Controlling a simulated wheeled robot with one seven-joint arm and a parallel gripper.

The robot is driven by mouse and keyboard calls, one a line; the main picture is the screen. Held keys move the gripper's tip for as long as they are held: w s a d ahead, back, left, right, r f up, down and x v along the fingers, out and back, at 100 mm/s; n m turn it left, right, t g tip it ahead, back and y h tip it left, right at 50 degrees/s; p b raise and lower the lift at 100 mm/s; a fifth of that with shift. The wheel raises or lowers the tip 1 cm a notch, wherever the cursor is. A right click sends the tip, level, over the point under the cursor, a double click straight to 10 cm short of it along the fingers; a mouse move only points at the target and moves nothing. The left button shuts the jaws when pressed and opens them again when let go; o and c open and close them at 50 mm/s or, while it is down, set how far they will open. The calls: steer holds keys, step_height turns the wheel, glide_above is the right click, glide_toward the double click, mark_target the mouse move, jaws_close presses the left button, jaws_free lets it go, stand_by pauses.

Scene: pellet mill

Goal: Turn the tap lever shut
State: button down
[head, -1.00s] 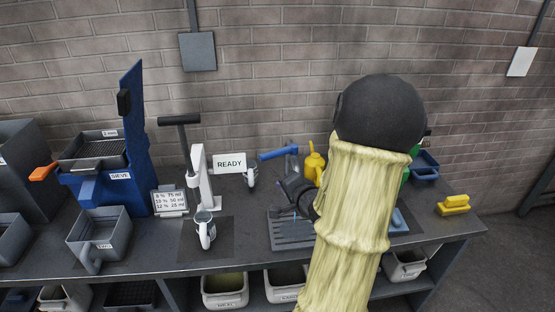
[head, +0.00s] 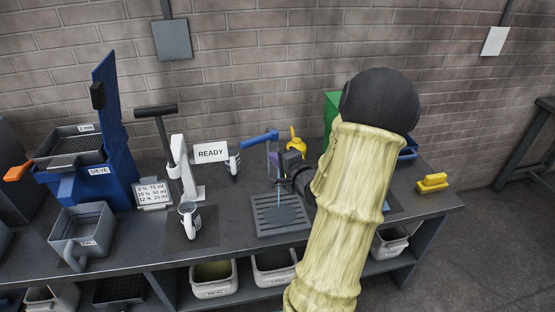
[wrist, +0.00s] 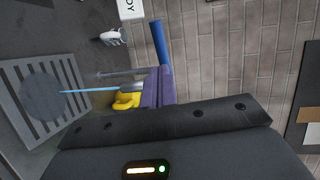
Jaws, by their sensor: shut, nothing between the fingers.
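The tap has a blue lever (head: 258,139) that points left in the head view. A thin blue stream of water (head: 279,193) runs from its spout to the slotted drain grate (head: 262,230). My gripper (head: 275,158) is shut and empty, its purple fingers close to the tap's top, under the lever's right end. In the wrist view the lever (wrist: 158,42) ends right at the purple fingertips (wrist: 160,76); I cannot tell if they touch. The grey spout (wrist: 115,73) and the stream (wrist: 88,91) show left of the fingers. My arm hides part of the bench.
A yellow brush-like block (head: 432,183) lies on the right.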

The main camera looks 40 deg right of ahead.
mark_target(250, 143)
steer(key=p+x, duration=0.2)
steer(key=x, duration=0.8)
steer(key=shift+w, duration=0.3)
steer(key=w, duration=0.3)
steer(key=shift+w+a+p, duration=0.1)
steer(key=shift+a+p, duration=0.05)
steer(key=shift+p, duration=0.2)
steer(key=shift+a, duration=0.1)
steer(key=shift+s+a+r, duration=0.1)
steer(key=shift+s+a, duration=0.3)
steer(key=shift+s, duration=0.1)
steer(key=s+a+r+b, duration=0.2)
steer(key=s+a, duration=0.4)
steer(key=s, duration=0.4)
steer(key=shift+s+r, duration=0.25)
steer(key=shift+s, duration=0.1)
steer(key=shift+a, duration=0.1)
